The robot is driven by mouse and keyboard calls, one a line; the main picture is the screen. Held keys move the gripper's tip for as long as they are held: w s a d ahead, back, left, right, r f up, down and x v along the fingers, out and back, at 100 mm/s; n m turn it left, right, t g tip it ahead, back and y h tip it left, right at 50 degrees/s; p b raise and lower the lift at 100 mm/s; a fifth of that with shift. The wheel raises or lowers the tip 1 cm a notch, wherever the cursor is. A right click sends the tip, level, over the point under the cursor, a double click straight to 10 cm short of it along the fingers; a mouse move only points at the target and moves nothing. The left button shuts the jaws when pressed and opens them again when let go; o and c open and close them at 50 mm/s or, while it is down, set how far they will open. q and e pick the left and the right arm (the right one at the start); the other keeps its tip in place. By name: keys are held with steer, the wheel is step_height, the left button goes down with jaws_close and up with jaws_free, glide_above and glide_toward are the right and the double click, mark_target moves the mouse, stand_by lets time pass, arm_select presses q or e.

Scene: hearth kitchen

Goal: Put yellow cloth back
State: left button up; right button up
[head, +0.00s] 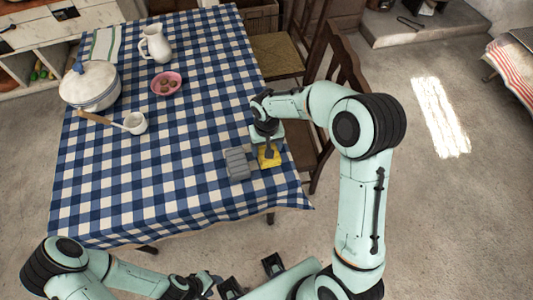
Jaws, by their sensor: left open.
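The yellow cloth (273,161) lies near the front right corner of the checked table, partly hidden by my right gripper. My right gripper (268,152) points down over it, with a dark finger in front of the yellow. I cannot tell whether its fingers are closed on the cloth or whether the cloth is lifted. A grey folded-looking block (237,163) sits just left of the cloth. My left gripper (251,277) is open and empty at the bottom of the view, in front of the table and away from the cloth.
The table (190,165) has a blue-and-white checked cover. Farther back are a white pot (90,87), a ladle (133,123), a pink bowl (167,83), a white jug (156,45) and a striped towel (106,44). Wooden chairs (350,62) stand along its right side.

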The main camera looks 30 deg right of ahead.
steer(key=shift+f, duration=2.3)
steer(key=shift+f, duration=0.2)
steer(key=o, duration=1)
steer(key=shift+r, duration=0.1)
steer(key=shift+r, duration=0.3)
step_height(320, 180, up, 12)
steer(key=shift+f+p, duration=0.15)
steer(key=shift+p, duration=0.2)
